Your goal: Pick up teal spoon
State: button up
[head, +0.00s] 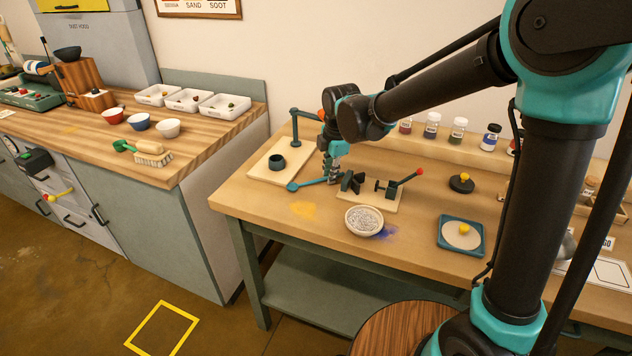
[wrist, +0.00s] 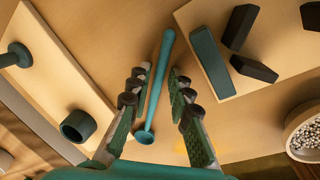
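The teal spoon (head: 309,184) lies on the wooden table, its round bowl end toward the left in the head view. In the wrist view the spoon (wrist: 157,88) runs lengthwise between my fingers, bowl end nearest the palm. My gripper (head: 334,175) points down over the handle end. In the wrist view my gripper (wrist: 160,72) is open, with a finger on each side of the spoon and visible gaps on both sides. Whether the fingertips touch the table is hard to tell.
A pale board with a teal cup (head: 277,162) stands left of the spoon. A board with dark clamp blocks (head: 352,183) is close on the right. A bowl of speckled grains (head: 364,220) sits in front. Pigment jars (head: 432,125) line the back.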

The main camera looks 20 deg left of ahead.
jog(key=shift+c, duration=0.6)
grip_shut()
jog(key=shift+r, duration=0.15)
notch_tip(320, 180, up, 19)
jog(key=shift+w+d+f, duration=0.85)
jog(key=shift+d+f, duration=0.15)
jog(key=shift+f, duration=2)
jog(key=shift+w+d+f, duration=0.85)
jog(key=shift+d+f, duration=0.1)
jog(key=shift+f, duration=2.1)
jog(key=shift+w+d+f, duration=0.85)
jog(key=shift+d+f, duration=0.15)
jog(key=shift+f, duration=2.35)
jog(key=shift+s+d+f, duration=0.1)
jog(key=shift+s+f, duration=0.05)
jog(key=shift+f, duration=0.25)
